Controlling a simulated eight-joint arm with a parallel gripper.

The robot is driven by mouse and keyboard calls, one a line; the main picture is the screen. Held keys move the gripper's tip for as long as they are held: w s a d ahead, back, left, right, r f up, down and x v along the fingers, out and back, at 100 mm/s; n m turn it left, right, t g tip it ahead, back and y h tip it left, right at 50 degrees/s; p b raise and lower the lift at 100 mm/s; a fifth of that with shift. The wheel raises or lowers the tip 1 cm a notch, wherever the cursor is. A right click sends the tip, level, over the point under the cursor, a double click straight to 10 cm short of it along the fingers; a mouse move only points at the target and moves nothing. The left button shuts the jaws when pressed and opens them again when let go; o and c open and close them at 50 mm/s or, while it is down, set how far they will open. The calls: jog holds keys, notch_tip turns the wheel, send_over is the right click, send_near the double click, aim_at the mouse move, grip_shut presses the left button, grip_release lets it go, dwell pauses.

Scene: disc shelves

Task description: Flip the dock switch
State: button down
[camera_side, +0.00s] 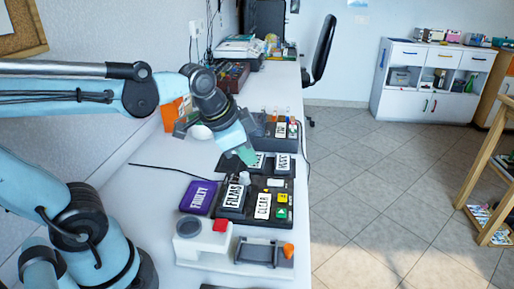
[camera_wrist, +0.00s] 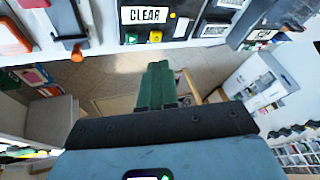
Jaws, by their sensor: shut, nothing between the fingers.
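My gripper (camera_side: 246,155) has green fingers that are shut and empty. It hangs over the far end of the black console (camera_side: 233,213), which has white labels such as "CLEAR" (camera_side: 262,206). The shut fingers also show in the wrist view (camera_wrist: 158,85), below the "CLEAR" label (camera_wrist: 145,14). No part reads clearly as the dock switch. A grey-white unit at the near end of the table has a dark lever-like part (camera_side: 258,252) and an orange knob (camera_side: 288,250). The same kind of knob shows in the wrist view (camera_wrist: 77,52).
A purple "FAULTY" block (camera_side: 198,197) lies left of the console. Another dark labelled box (camera_side: 278,128) stands behind the gripper. The table's right edge drops to the tiled floor.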

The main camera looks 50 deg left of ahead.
jog(key=w+a+r+m+g, duration=0.1)
jog(key=w+r+m+g, duration=0.1)
jog(key=w+m, duration=0.5)
jog(key=m+g, duration=0.4)
jog(key=m, duration=1.1)
send_over(279, 182)
jog(key=shift+d+f, duration=0.1)
jog(key=shift+f, duration=0.55)
notch_tip(279, 182, down, 14)
jog(key=shift+f, duration=0.1)
jog(key=shift+w+f, duration=0.1)
